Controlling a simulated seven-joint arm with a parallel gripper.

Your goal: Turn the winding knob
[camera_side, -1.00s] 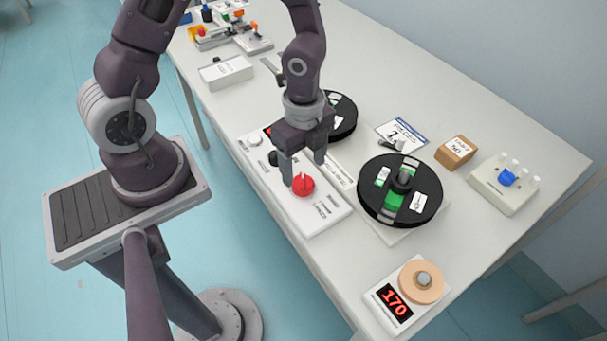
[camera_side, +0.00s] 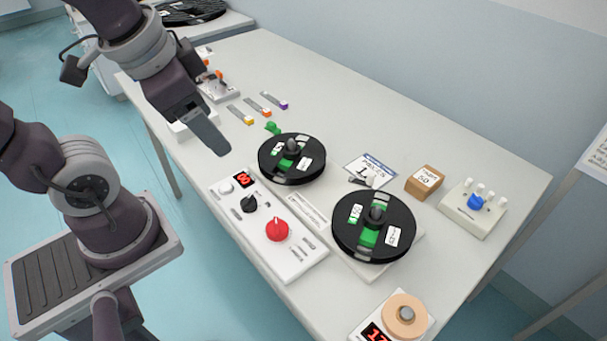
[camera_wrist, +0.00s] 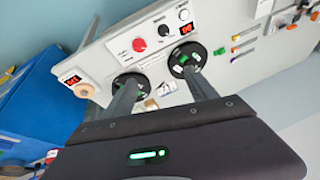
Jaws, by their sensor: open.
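A white control panel (camera_side: 300,258) lies along the table's front edge. It carries a red knob (camera_side: 278,230), a smaller black knob (camera_side: 248,203), a white button (camera_side: 225,187) and a red-lit display (camera_side: 241,180). The frames do not show which knob is the winding knob. My gripper (camera_side: 218,146) is raised to the upper left of the panel, apart from both knobs. In the wrist view my gripper (camera_wrist: 160,80) has two spread fingers with nothing held. The red knob (camera_wrist: 139,45) and black knob (camera_wrist: 163,30) show beyond the fingers there.
Two black reels stand behind the panel, a left one (camera_side: 291,158) and a right one (camera_side: 373,226). A scale with a tan roll (camera_side: 405,314) is at front right. A cardboard box (camera_side: 424,182) and a blue-knobbed unit (camera_side: 473,208) stand right. Coloured-tipped strips (camera_side: 264,107) lie behind.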

